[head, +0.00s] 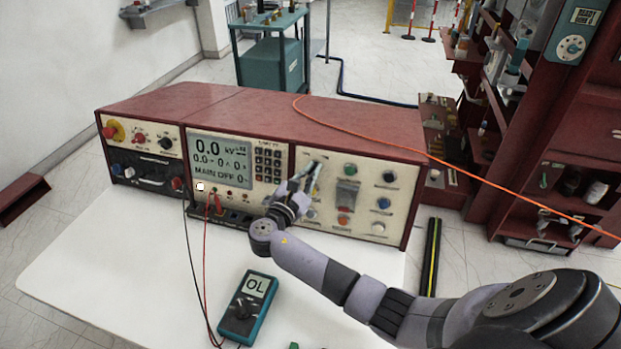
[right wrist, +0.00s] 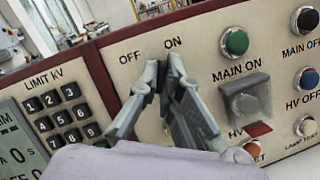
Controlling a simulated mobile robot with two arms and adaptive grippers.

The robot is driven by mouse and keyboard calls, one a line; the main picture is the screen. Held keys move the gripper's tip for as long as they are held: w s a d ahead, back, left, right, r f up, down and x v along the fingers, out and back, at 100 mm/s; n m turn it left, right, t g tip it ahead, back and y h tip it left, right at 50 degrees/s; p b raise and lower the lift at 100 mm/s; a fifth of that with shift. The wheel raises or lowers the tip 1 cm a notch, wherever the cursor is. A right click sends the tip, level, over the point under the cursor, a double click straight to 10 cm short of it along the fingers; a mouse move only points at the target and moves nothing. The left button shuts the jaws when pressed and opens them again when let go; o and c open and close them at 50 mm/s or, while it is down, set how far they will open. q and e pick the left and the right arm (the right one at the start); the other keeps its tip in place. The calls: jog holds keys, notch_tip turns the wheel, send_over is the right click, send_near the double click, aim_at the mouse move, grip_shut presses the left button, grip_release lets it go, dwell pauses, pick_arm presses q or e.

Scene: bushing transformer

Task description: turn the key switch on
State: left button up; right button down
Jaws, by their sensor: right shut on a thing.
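The red test set (head: 350,125) stands on the white table, with the OFF and ON labels (right wrist: 150,50) on its cream right-hand panel. My right gripper (head: 312,172) is at that panel, left of the green MAIN ON button (head: 350,170). In the right wrist view its fingertips (right wrist: 163,82) come together just below the labels, shut on the key switch. The fingers hide the key switch, so I cannot tell which way the key points. The display (head: 220,160) reads 0.0 and MAIN OFF. My left gripper is not in view.
A grey square switch (right wrist: 245,98) sits close to the right of my fingers, and a keypad (right wrist: 68,120) is to the left. A teal multimeter (head: 247,307) reading OL lies on the table with red and black leads. An orange cable (head: 450,175) crosses the set's top.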

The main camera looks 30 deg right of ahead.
jog(key=shift+f+m+g+b, duration=0.1)
jog(key=shift+m+g+b, duration=0.55)
jog(key=shift+m, duration=0.95)
jog(key=c, duration=1.8)
grip_release()
jog(key=shift+a, duration=0.15)
jog(key=v, duration=1.1)
jog(key=shift+s+a, duration=0.15)
jog(key=shift+a, duration=0.2)
